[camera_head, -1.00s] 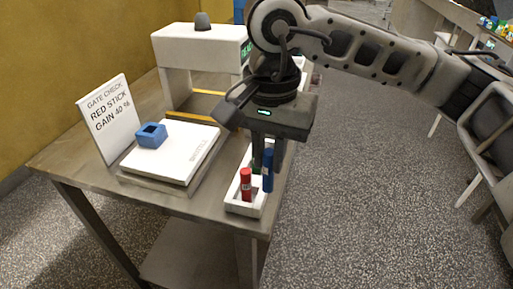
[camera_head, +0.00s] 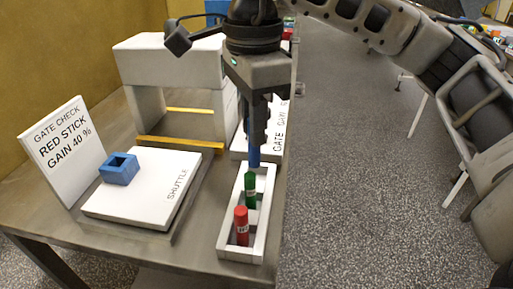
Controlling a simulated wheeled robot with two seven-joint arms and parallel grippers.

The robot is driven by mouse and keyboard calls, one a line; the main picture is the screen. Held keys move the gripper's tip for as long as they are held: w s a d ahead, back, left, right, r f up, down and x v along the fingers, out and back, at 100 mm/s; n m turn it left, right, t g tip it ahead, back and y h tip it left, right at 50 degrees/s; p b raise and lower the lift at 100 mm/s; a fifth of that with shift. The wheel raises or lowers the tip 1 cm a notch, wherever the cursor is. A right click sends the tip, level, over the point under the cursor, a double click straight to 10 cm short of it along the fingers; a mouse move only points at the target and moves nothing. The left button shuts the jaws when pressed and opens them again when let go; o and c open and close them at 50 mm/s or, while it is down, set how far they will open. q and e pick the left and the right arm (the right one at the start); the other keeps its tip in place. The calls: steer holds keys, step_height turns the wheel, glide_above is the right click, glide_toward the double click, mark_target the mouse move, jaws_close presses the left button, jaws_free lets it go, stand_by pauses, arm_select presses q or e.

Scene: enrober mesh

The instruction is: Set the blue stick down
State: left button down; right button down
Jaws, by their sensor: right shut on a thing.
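My right gripper (camera_head: 256,132) points down over the far end of a white tray (camera_head: 224,238) and is shut on the blue stick (camera_head: 254,156). The stick is upright, with its upper part between the fingers. Its lower end is near the tray's far compartment; I cannot tell whether it is inside or just above. A green stick (camera_head: 250,191) stands upright in the tray's middle part. A red stick (camera_head: 241,226) with a white label stands in the near compartment. My left gripper is not in view.
Left of the tray, a white plate marked SHUTTLE (camera_head: 150,202) carries a blue open-topped block (camera_head: 119,169). A sign reading RED STICK GAIN 40 % (camera_head: 63,150) stands farther left. A white gate (camera_head: 165,62) and another white sign (camera_head: 278,125) stand behind.

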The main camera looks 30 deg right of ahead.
steer(key=w+d+f, duration=0.1)
steer(key=f, duration=0.2)
steer(key=w+d+f, duration=0.1)
steer(key=w+f, duration=0.1)
steer(key=f, duration=0.1)
steer(key=w+d+f, duration=0.1)
steer(key=w+f, duration=0.1)
steer(key=f, duration=0.1)
steer(key=shift+d+f, duration=0.1)
steer(key=shift+f, duration=0.1)
steer(key=shift+s+f, duration=0.1)
steer(key=shift+f, duration=0.15)
steer(key=c, duration=1.3)
jaws_free()
steer(key=shift+r, duration=0.1)
steer(key=shift+c, duration=0.2)
steer(key=shift+r, duration=0.2)
step_height(320, 180, up, 12)
